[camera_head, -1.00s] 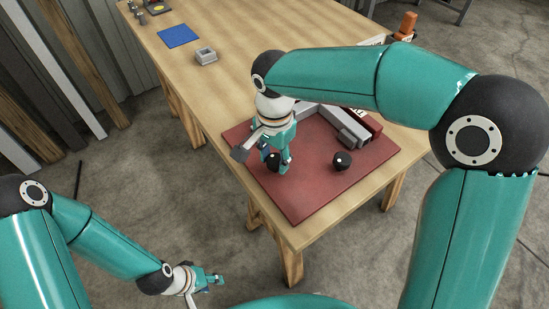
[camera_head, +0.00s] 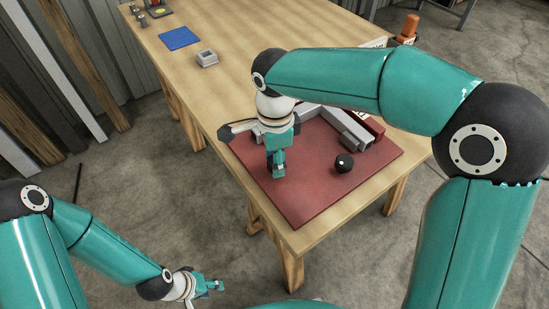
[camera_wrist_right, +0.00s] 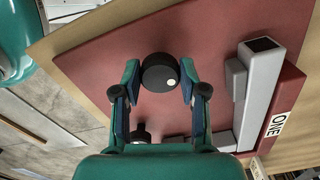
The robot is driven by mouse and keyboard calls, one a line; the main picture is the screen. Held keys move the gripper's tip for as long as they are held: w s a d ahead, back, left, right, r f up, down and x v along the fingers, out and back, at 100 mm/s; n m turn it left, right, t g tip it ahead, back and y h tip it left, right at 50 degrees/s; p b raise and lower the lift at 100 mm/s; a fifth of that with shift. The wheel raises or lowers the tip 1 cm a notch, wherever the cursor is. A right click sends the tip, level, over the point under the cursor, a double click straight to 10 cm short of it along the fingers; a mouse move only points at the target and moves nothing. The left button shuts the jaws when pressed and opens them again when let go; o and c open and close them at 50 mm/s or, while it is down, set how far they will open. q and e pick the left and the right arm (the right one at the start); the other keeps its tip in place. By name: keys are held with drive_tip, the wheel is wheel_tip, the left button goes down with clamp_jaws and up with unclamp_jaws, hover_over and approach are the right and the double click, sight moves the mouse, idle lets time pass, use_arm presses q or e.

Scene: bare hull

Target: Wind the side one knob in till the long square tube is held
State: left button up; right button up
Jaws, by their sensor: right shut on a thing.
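My right gripper (camera_head: 278,170) points down over the red-brown mat. In the right wrist view its fingers (camera_wrist_right: 160,78) are closed around a black knob (camera_wrist_right: 160,72) with a pale dot. In the head view the gripper hides this knob. A second black knob (camera_head: 344,162) stands apart to the right; in the wrist view it is partly hidden between the fingers (camera_wrist_right: 140,136). The grey square tube (camera_wrist_right: 262,95) lies beside a strip marked ONE (camera_wrist_right: 276,124), its dark open end showing. Whether it is clamped cannot be seen. My left gripper (camera_head: 212,284) hangs low, off the table.
The red-brown mat (camera_head: 305,203) lies at the near end of the wooden table (camera_head: 235,95). A small grey square block (camera_head: 207,58), a blue pad (camera_head: 180,38) and small metal parts sit farther back.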

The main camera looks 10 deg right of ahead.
drive_tip(key=shift+w+r, duration=0.15)
drive_tip(key=shift+r, duration=0.05)
drive_tip(key=o, duration=0.9)
drive_tip(key=shift+c, duration=0.2)
drive_tip(key=shift+o, duration=1.4)
drive_tip(key=shift+f, duration=0.1)
wheel_tip(320, 180, up, 12)
